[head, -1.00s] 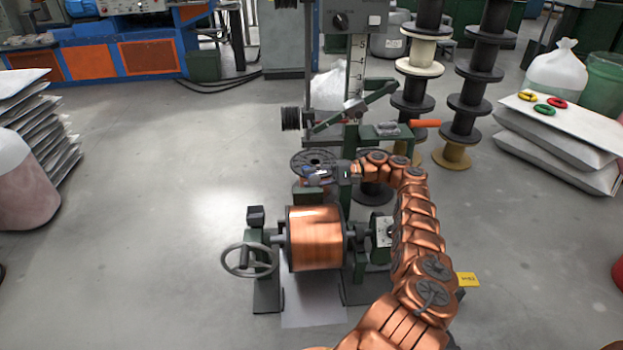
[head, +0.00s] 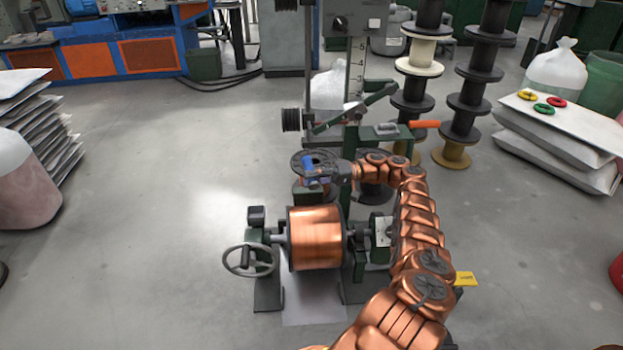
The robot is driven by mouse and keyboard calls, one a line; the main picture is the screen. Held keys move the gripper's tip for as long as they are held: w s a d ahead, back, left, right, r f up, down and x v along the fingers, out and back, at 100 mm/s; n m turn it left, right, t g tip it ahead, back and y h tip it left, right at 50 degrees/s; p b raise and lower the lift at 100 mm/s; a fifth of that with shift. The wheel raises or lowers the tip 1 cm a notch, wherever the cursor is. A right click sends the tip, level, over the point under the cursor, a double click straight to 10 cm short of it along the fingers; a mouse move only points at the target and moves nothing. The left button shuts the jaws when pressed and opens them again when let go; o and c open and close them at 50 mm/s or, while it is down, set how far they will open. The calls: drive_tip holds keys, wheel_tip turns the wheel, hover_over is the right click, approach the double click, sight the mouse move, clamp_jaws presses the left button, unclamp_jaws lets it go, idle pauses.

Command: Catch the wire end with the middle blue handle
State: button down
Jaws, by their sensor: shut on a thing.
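The blue handle (head: 309,166) shows as a small upright blue piece above the back of the copper spool (head: 315,238). My gripper (head: 313,178) reaches in from the right and is shut on the blue handle. The copper spool sits level in the green winding stand, with its shaft running left and right. The wire end is too small to tell in this view, and I cannot tell whether the handle touches it. No other blue handle can be made out.
A spoked handwheel (head: 250,260) stands left of the spool. A dark reel (head: 315,161) lies behind my gripper. A post with a scale (head: 357,68) and an orange-ended lever (head: 425,124) rise behind. Open floor (head: 150,190) lies to the left.

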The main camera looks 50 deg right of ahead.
drive_tip(key=n, duration=0.7)
drive_tip(key=shift+n, duration=0.9)
drive_tip(key=n, duration=0.6)
drive_tip(key=shift+f, duration=0.1)
drive_tip(key=shift+f+b, duration=0.4)
drive_tip(key=shift+b, duration=0.25)
drive_tip(key=shift+f+b, duration=0.9)
drive_tip(key=shift+b, duration=0.1)
drive_tip(key=shift+f+b, duration=1.95)
drive_tip(key=shift+f, duration=0.25)
